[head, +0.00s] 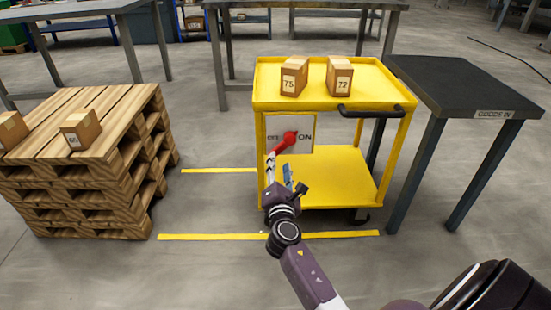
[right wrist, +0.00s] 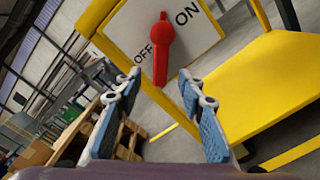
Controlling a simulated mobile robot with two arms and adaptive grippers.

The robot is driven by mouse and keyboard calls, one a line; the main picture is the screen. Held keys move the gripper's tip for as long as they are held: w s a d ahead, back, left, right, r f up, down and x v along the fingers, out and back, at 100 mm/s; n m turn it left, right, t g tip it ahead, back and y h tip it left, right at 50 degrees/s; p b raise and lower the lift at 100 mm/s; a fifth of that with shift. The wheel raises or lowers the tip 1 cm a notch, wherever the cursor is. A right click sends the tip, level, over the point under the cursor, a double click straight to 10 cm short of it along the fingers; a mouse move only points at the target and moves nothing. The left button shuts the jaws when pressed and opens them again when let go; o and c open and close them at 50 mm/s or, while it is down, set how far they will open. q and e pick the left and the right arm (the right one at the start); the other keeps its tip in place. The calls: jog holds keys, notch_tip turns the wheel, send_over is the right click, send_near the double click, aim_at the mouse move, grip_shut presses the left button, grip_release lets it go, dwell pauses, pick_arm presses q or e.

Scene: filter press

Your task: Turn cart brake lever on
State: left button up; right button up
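The red brake lever (head: 288,139) sits on a white panel (head: 303,145) marked OFF and ON, on the side of the yellow cart (head: 335,95). The lever slants down toward the lower left, on the OFF side. My right gripper (head: 279,166) is just below the lever. In the right wrist view its fingers (right wrist: 158,92) are spread, with the red lever (right wrist: 161,62) showing beyond and between the fingertips. I see no contact, but the exact gap is hard to tell. My left gripper is not in view.
Two boxes, 75 (head: 293,77) and 72 (head: 339,76), stand on the cart top. A black cart handle (head: 377,112) juts out above right. A dark table (head: 465,85) stands close at right, stacked pallets (head: 85,165) at left. The floor between pallets and cart is clear.

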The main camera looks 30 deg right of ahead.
aim_at(278, 151)
jog(key=b+x, duration=0.1)
jog(key=x, duration=0.5)
jog(key=shift+w+d+f, duration=0.1)
jog(key=shift+w+d, duration=0.05)
jog(key=shift+w, duration=0.1)
grip_shut()
